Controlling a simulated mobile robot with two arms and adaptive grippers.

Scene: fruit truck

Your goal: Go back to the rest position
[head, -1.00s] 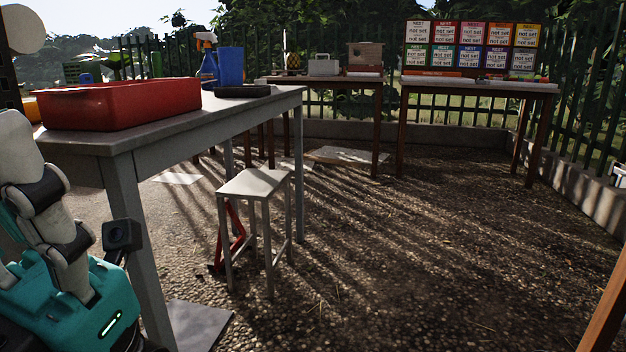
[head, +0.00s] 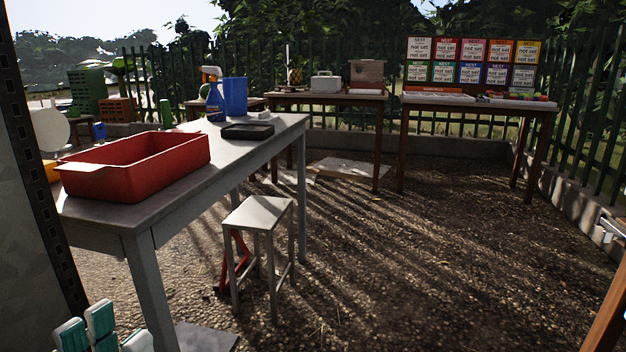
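My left gripper (head: 86,328) shows at the bottom left corner as teal fingers with pale parts beside them, cut off by the frame's lower edge. It is low, beside the near end of the grey table (head: 180,190). I see nothing held in it, but its opening is not clear. My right gripper is not in view. A red tray (head: 135,172) sits on the near end of the grey table, apart from my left gripper.
A grey stool (head: 258,213) stands right of the table. A spray bottle (head: 214,100), blue container (head: 234,97) and black tray (head: 247,131) stand at the table's far end. Wooden tables line the fence. Gravel floor at centre right is clear. A dark perforated post (head: 40,170) stands left.

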